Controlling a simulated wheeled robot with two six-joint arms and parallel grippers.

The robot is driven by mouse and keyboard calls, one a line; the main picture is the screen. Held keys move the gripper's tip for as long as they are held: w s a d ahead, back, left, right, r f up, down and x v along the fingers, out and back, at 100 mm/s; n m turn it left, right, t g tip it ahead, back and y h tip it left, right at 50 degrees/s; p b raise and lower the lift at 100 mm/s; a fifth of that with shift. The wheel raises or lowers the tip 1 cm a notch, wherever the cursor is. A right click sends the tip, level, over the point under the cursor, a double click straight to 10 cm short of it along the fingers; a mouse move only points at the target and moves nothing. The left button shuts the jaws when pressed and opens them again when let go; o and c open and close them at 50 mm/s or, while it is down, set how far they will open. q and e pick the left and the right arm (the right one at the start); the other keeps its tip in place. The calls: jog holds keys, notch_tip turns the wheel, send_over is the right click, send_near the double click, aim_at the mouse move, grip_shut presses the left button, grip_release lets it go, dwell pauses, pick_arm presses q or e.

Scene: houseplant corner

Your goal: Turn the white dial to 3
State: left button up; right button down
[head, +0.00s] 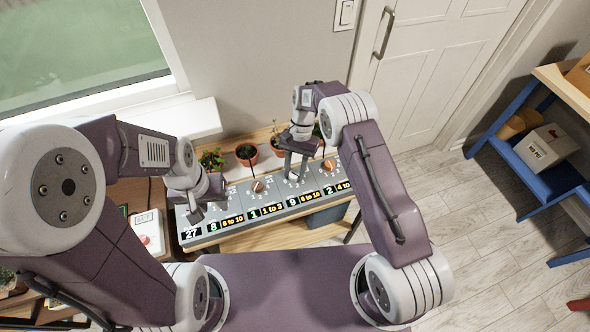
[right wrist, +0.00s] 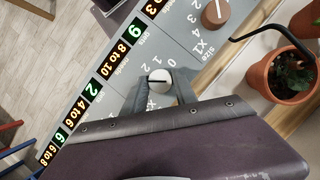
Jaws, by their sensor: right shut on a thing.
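The white dial (right wrist: 159,79) sits on the grey control panel (head: 227,207), between the fingers of my right gripper (right wrist: 160,88). The gripper is shut on it. Printed figures 0, 1 and 2 show beside the dial in the right wrist view; the others are hidden by the gripper. A short dark mark shows on the dial's face, but I cannot tell which figure it points to. In the head view the right gripper (head: 292,172) reaches down onto the panel and mostly covers the dial. My left gripper (head: 194,208) is over the panel's left end; its fingers are too small to judge.
Orange-brown dials (head: 258,186) stand on either side of the white one. Lit displays run along the panel's front edge. Small potted plants (head: 246,152) stand behind it. A white box with a red button (head: 148,232) is at the left. A blue shelf (head: 545,160) is far right.

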dwell(0.4)
jog(key=c, duration=1)
grip_release()
jog(key=v, duration=0.9)
jog(key=shift+r, duration=0.1)
